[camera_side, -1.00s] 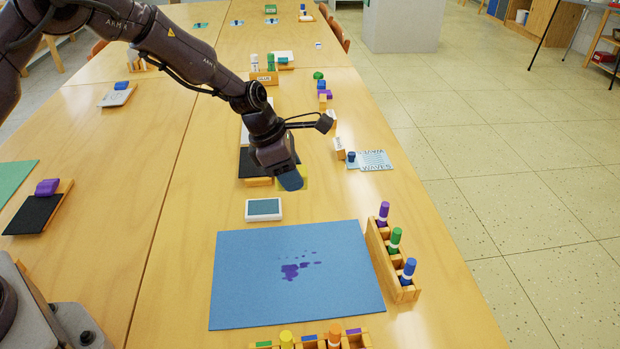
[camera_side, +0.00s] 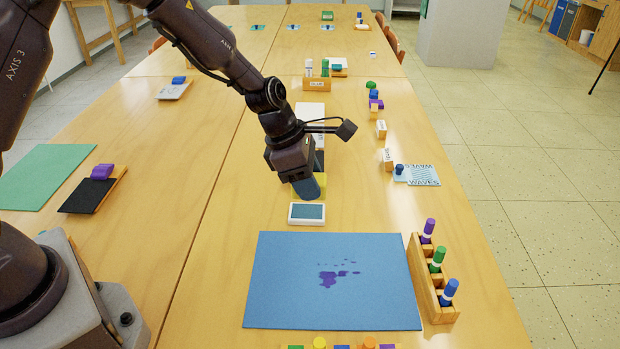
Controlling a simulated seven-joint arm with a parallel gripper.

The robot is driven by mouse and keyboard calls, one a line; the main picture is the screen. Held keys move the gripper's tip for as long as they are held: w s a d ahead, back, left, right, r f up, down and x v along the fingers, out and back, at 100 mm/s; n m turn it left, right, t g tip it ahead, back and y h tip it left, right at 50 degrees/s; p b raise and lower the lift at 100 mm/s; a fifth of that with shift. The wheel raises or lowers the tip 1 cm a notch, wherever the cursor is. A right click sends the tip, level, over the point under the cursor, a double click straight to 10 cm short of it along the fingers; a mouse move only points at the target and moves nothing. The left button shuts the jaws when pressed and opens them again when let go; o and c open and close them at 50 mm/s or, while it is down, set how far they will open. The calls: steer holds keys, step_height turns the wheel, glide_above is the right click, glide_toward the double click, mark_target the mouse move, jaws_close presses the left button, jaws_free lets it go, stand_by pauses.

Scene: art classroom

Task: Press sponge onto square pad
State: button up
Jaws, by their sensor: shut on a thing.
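My gripper (camera_side: 302,178) points down just behind the square pad and is shut on a blue piece, which I take to be the sponge (camera_side: 309,188). Its fingertips are mostly hidden by the gripper body and the sponge. The square pad (camera_side: 307,213) is a small white-framed block with a teal top, lying on the table in front of the gripper. The sponge looks held above the table, close behind the pad's back edge; I cannot tell the exact gap.
A blue sheet (camera_side: 280,300) with purple splotches lies in front of the pad. A wooden rack (camera_side: 428,290) of capped daubers stands at its right. A yellow item (camera_side: 322,182) shows beside the sponge, partly hidden. The table left of the pad is clear.

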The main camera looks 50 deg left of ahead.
glide_above(313, 212)
steer(key=s+a, duration=0.1)
steer(key=s, duration=0.1)
steer(key=f, duration=0.4)
steer(key=shift+w+a+f, duration=0.1)
steer(key=shift+w+f, duration=0.15)
steer(key=shift+f, duration=0.15)
steer(key=shift+w, duration=0.35)
steer(key=shift+f, duration=2.8)
steer(key=shift+f, duration=0.6)
step_height(313, 212, up, 7)
